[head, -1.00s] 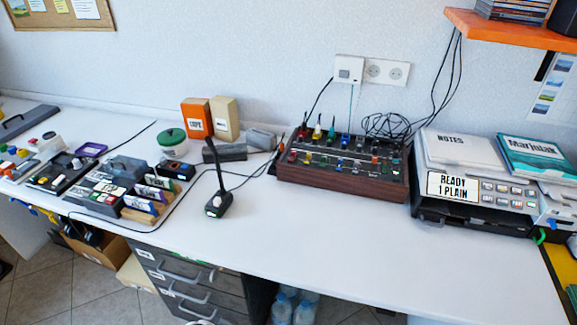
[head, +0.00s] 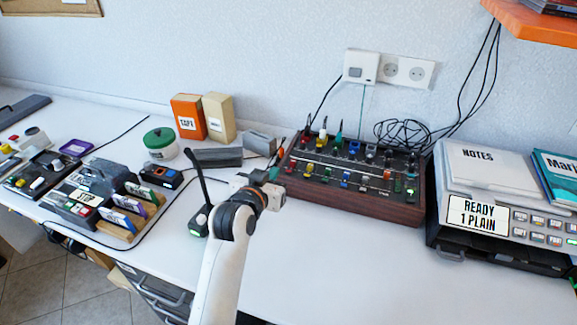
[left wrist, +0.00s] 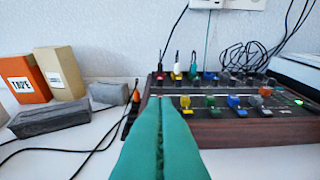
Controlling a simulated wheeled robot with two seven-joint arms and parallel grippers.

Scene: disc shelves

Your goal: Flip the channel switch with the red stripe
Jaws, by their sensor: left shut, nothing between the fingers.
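The mixer console (head: 355,212) with a dark wooden front stands against the wall, right of centre in the head view. Its top carries rows of coloured knobs and switches, with cables plugged in at the back. In the left wrist view the console (left wrist: 270,134) is ahead and to the right. I cannot tell which switch bears the red stripe; the markings are too small. My left gripper (head: 275,173) is at the console's left end, with its fingers pointing toward it. In the left wrist view its teal fingers (left wrist: 160,104) are pressed together, empty, and hide the console's near left part. My right gripper is not in view.
A desk microphone (head: 198,222) stands beside my left arm. A grey block (head: 217,157), an orange box (head: 188,117) and a beige box (head: 219,117) are behind it. A printer-like machine (head: 478,214) stands right of the console. The table front between is clear.

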